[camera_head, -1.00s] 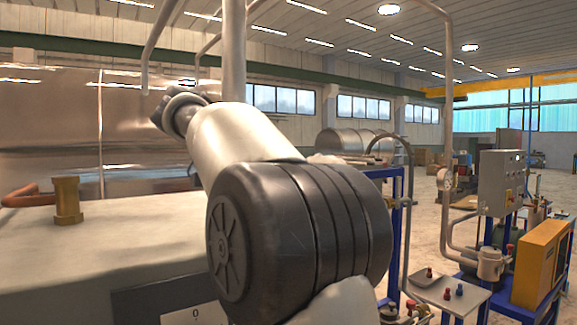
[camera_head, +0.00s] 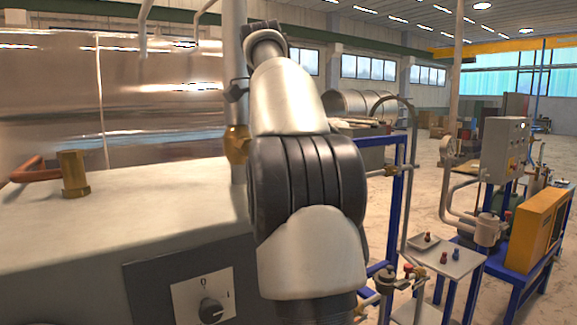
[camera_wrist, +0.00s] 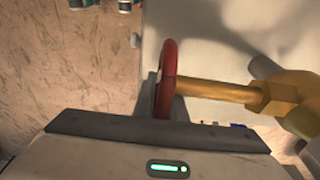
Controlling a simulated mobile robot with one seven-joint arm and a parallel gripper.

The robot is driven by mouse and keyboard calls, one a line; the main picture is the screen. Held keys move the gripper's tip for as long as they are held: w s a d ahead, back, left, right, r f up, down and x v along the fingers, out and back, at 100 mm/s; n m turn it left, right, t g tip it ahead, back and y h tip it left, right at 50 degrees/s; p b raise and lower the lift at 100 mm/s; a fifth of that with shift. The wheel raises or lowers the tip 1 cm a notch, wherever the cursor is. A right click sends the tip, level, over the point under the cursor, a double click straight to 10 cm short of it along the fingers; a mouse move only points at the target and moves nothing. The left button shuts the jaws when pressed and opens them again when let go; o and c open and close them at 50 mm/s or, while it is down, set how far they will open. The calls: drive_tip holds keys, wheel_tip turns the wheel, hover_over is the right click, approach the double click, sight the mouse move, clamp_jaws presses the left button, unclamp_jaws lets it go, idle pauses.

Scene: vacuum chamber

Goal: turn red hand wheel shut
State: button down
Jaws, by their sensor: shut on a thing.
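The red hand wheel (camera_wrist: 166,80) shows edge-on in the wrist view, on a brass stem (camera_wrist: 215,90) that runs right to a brass valve body (camera_wrist: 290,100). My gripper (camera_wrist: 160,120) is at the bottom of that view, shut on the wheel's near rim; the fingers are mostly hidden behind the gripper's dark front edge. In the head view my arm fills the middle and the wheel cannot be seen. A brass valve part (camera_head: 237,144) shows on the upright pipe just left of my arm.
A pale cabinet (camera_head: 130,215) with a rotary switch (camera_head: 210,310) and a brass fitting (camera_head: 73,175) stands left of my arm. A blue frame (camera_head: 395,205), a small table (camera_head: 447,258) and a yellow unit (camera_head: 538,240) stand right. Open floor lies beyond.

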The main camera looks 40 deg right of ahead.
drive_tip(key=shift+a+f+y, duration=0.1)
drive_tip(key=shift+f+y, duration=0.1)
drive_tip(key=shift+y, duration=0.2)
drive_tip(key=c, duration=1.8)
unclamp_jaws()
drive_tip(key=shift+a, duration=0.1)
